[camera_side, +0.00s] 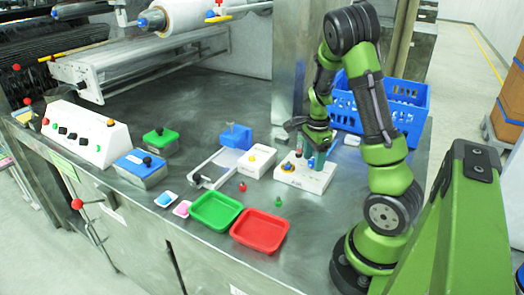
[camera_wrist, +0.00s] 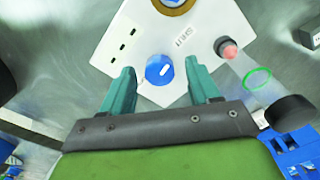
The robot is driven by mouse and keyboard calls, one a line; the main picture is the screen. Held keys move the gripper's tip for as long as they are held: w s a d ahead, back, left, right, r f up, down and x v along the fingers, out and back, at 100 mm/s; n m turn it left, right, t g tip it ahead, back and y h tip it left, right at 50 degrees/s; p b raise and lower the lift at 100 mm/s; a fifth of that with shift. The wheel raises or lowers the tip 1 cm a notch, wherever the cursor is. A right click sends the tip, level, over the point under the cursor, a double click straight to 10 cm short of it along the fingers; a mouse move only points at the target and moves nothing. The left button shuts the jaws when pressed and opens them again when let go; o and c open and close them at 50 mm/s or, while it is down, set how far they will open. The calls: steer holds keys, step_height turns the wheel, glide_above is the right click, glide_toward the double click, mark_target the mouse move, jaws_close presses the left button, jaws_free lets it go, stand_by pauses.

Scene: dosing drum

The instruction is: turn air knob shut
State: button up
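A blue knob (camera_wrist: 159,69) with a white pointer mark sits on a white box (camera_wrist: 120,40) in the wrist view. It is the only pointer knob I see there, so it looks like the air knob. Dark lettering (camera_wrist: 184,36) is printed beside it, too small to read surely. My gripper (camera_wrist: 168,78) is open, with one teal finger on each side of the knob and gaps showing. I cannot tell how far the fingertips are above the box. In the side view my gripper (camera_side: 314,158) is over the white box (camera_side: 302,178) and hides the knob.
In the wrist view, a red-tipped part (camera_wrist: 228,50) and a clear tube with a green ring (camera_wrist: 257,79) stand right of the knob. In the side view, a blue crate (camera_side: 405,105) is behind; green (camera_side: 214,211) and red (camera_side: 260,231) trays are in front.

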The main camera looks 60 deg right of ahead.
mark_target(313, 160)
step_height(313, 160, up, 17)
stand_by(0.6)
steer(key=w+a+f+n+t, duration=0.1)
steer(key=w+a+n+t, duration=0.25)
steer(key=a+n, duration=0.8)
steer(key=s+a+r+n+t+y, duration=0.1)
steer(key=s+a+n+t, duration=0.1)
steer(key=a+n, duration=0.3)
steer(key=s+a+r+n+t+y, duration=0.1)
steer(key=a+n, duration=0.4)
steer(key=a, duration=0.7)
steer(key=shift+s+a+r+t, duration=0.15)
steer(key=shift+s+r+t, duration=0.2)
steer(key=shift+s+r, duration=0.4)
